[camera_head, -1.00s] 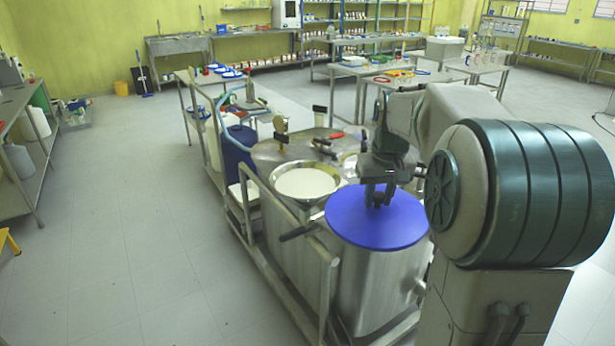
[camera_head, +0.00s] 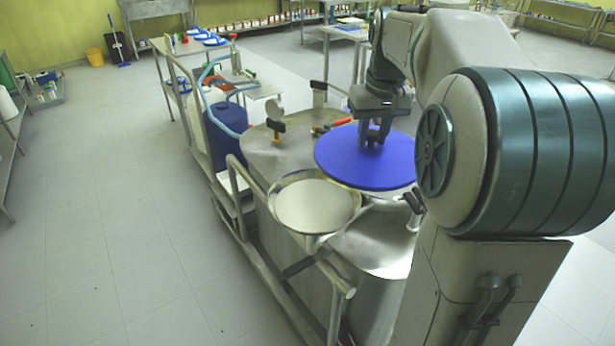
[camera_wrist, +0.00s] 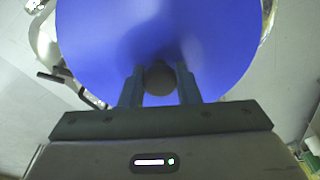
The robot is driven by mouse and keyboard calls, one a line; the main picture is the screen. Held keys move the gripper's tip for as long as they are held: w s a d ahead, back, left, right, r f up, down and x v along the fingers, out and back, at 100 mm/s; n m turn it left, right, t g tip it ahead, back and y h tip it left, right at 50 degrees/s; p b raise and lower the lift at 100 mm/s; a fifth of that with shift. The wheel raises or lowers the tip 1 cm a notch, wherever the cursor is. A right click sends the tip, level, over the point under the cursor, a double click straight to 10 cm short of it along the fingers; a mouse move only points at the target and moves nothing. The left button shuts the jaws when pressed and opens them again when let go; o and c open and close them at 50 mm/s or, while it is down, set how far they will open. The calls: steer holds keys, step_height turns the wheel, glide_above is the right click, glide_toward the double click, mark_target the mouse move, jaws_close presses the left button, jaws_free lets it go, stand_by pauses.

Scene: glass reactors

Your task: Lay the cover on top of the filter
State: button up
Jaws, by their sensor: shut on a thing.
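The cover is a flat blue disc (camera_head: 350,170) with a dark knob (camera_wrist: 159,80) at its middle. My gripper (camera_head: 372,140) is shut on the knob and holds the disc roughly level over the right part of the steel unit. In the wrist view the fingers (camera_wrist: 160,85) stand on both sides of the knob. A round steel pan with a pale inside (camera_head: 315,205), which may be the filter, lies uncovered to the front left of the disc. Whatever is directly under the disc is hidden, and I cannot tell whether the disc touches anything.
The steel unit's top (camera_head: 270,150) carries a brown-and-black valve handle (camera_head: 278,128) and red-handled tools (camera_head: 330,126). A blue drum (camera_head: 228,140) stands on its left side. A side rail (camera_head: 265,265) runs along the front left. The floor at left is clear.

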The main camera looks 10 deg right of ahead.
mark_target(316, 153)
steer(key=a+f, duration=0.2)
steer(key=a, duration=0.1)
steer(key=w+a+f+p, duration=0.1)
steer(key=a+f, duration=0.1)
steer(key=a, duration=0.2)
steer(key=w+a+f, duration=0.1)
steer(key=a+f, duration=0.1)
steer(key=a, duration=0.2)
steer(key=shift+a+f+p, duration=0.2)
steer(key=shift+f+p, duration=0.15)
steer(key=shift+f, duration=0.05)
steer(key=shift+f+p, duration=0.3)
steer(key=shift+f, duration=1.75)
steer(key=shift+f, duration=0.25)
steer(key=o, duration=1.1)
steer(key=shift+r, duration=0.1)
steer(key=shift+c, duration=0.2)
steer(key=shift+r, duration=0.1)
